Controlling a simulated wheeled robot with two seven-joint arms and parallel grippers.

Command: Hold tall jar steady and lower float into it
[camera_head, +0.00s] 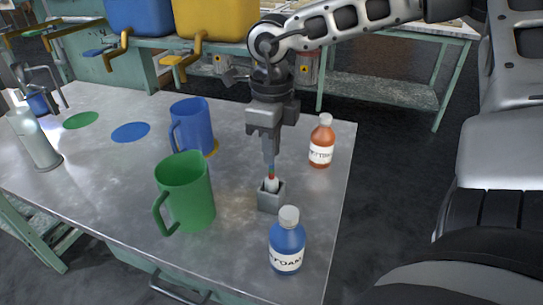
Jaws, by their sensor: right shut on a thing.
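My right gripper (269,158) points straight down over the table, its fingers closed on the top of a slim float (271,184). The float has a whitish body and a reddish part just under the fingertips. It stands upright, its lower end hidden inside a small grey square holder (269,202). A tall, pale grey cylindrical vessel (36,141) stands at the far left of the table, well away from the gripper; I cannot tell if it is the tall jar. My left gripper is not in view.
A green jug (187,195) stands left of the holder, a blue jug (193,128) behind it.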

